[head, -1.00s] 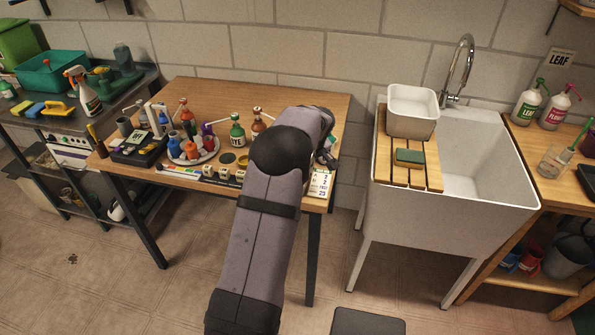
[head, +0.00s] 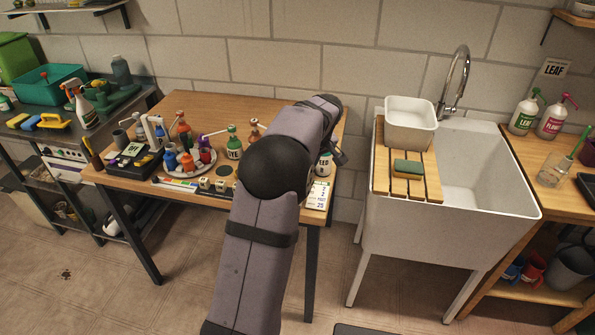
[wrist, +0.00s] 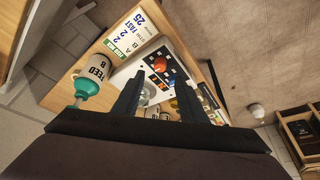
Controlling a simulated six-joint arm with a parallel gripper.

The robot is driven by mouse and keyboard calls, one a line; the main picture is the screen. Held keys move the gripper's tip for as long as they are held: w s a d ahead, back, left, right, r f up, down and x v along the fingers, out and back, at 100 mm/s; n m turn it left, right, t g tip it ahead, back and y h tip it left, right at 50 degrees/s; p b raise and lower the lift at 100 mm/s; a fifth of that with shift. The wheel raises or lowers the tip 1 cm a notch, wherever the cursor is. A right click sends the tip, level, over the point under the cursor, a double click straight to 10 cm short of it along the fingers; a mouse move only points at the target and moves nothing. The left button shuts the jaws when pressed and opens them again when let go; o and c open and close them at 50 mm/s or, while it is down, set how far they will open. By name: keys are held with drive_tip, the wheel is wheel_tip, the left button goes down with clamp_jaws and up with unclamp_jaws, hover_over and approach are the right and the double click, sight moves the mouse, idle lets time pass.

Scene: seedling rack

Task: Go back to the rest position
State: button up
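My gripper (wrist: 158,80) is open in the wrist view, its two dark fingers apart with nothing held between them.
A round tray (head: 207,174) with several small bottles and a black caddy (head: 126,165) are to the left. A sink (head: 480,165) with a slatted board, white basin (head: 410,125) and sponge (head: 408,169) stands right.

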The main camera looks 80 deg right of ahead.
drive_tip(key=s+a+f+m+g+y, duration=0.25)
drive_tip(key=a+f+m, duration=0.65)
drive_tip(key=a+f, duration=0.45)
drive_tip(key=w+a+r+n, duration=0.2)
drive_tip(key=w+a+n, duration=0.4)
drive_tip(key=a, duration=0.8)
drive_tip(key=w+a+r+n+p, duration=0.1)
drive_tip(key=w+a+r+n, duration=0.2)
drive_tip(key=a, duration=1.1)
drive_tip(key=w+a+r+n, duration=0.2)
drive_tip(key=w+a+n, duration=0.6)
drive_tip(key=w+a, duration=0.4)
drive_tip(key=shift+a+r+n+g+p, duration=0.3)
drive_tip(key=shift+a+r+n+g, duration=0.1)
drive_tip(key=shift+a, duration=0.95)
drive_tip(key=shift+y, duration=0.25)
